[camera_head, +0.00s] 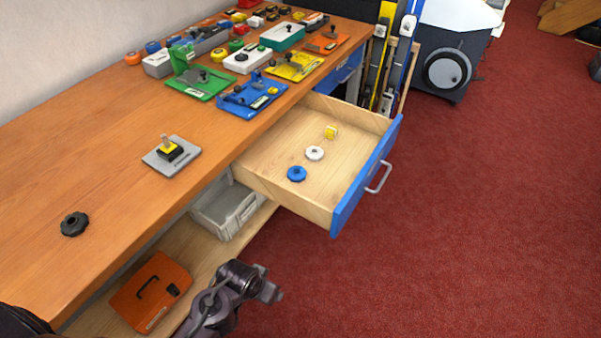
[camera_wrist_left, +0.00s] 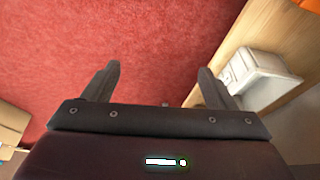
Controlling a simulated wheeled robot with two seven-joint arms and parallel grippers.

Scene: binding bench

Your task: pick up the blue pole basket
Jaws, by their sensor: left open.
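The blue pole basket (camera_head: 297,174) is a small round disc with a dark centre. It lies flat on the floor of the open drawer (camera_head: 270,190), near its front left part. A similar white basket (camera_head: 314,153) and a small yellow piece (camera_head: 331,132) lie behind it in a row. My left gripper (camera_head: 268,292) is low in front of the bench, below and left of the drawer, well apart from the basket. In the left wrist view its fingers (camera_wrist_left: 158,78) are spread with nothing between them. The basket is not visible there.
The drawer's blue front (camera_head: 365,178) with its handle sticks out over red carpet. The bench top (camera_head: 100,150) holds a black round knob (camera_head: 74,224), a grey plate (camera_head: 171,157) and several jigs. Below, a shelf carries a grey bin (camera_head: 225,208) and an orange case (camera_head: 150,292).

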